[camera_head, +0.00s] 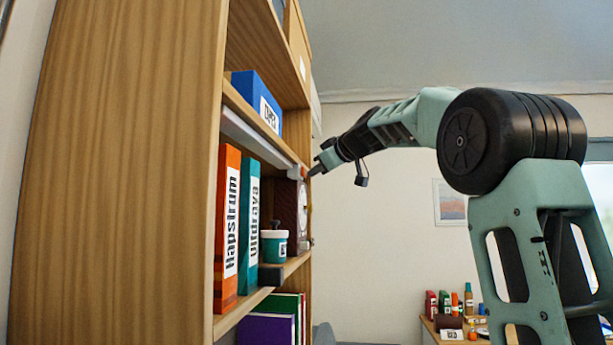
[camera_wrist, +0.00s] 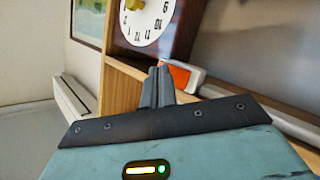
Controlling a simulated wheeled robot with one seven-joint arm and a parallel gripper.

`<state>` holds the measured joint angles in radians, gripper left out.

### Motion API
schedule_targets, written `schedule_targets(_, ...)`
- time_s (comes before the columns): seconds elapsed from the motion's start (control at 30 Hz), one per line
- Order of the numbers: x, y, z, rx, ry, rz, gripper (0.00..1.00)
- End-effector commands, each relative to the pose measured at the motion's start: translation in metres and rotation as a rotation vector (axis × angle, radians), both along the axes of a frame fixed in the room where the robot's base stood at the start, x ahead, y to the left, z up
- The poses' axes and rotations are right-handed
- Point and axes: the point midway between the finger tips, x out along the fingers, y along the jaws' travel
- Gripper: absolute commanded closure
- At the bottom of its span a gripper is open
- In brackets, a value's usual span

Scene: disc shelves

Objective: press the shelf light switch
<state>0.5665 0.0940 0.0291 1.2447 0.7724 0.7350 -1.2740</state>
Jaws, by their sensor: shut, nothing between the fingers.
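The shelf light is a white strip (camera_head: 255,137) under a shelf board of the wooden bookcase. In the wrist view, the light's white end (camera_wrist: 196,76) carries an orange-red switch (camera_wrist: 179,76). My gripper (camera_head: 313,172) is shut and empty at the bookcase's front edge, by the far end of the strip. In the wrist view its closed fingertips (camera_wrist: 158,70) are just left of the switch and overlap its edge. I cannot tell whether they touch it. The switch is too small to make out clearly in the head view.
Below the light stand an orange binder (camera_head: 228,228), a teal binder (camera_head: 249,225), a teal jar (camera_head: 274,245) and a dark clock (camera_head: 290,208). The clock's face (camera_wrist: 147,20) shows upside down in the wrist view. A blue box (camera_head: 257,98) sits above.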

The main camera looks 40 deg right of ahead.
Motion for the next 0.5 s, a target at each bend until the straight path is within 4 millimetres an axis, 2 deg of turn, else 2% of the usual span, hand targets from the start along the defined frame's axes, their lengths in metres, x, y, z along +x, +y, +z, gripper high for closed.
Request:
schedule_targets(0.23, -0.003, -0.004, -0.001, -0.001, -0.001, -0.003, 1.0)
schedule_targets(0.5, -0.022, -0.021, -0.002, 0.0, -0.002, -0.004, 1.0)
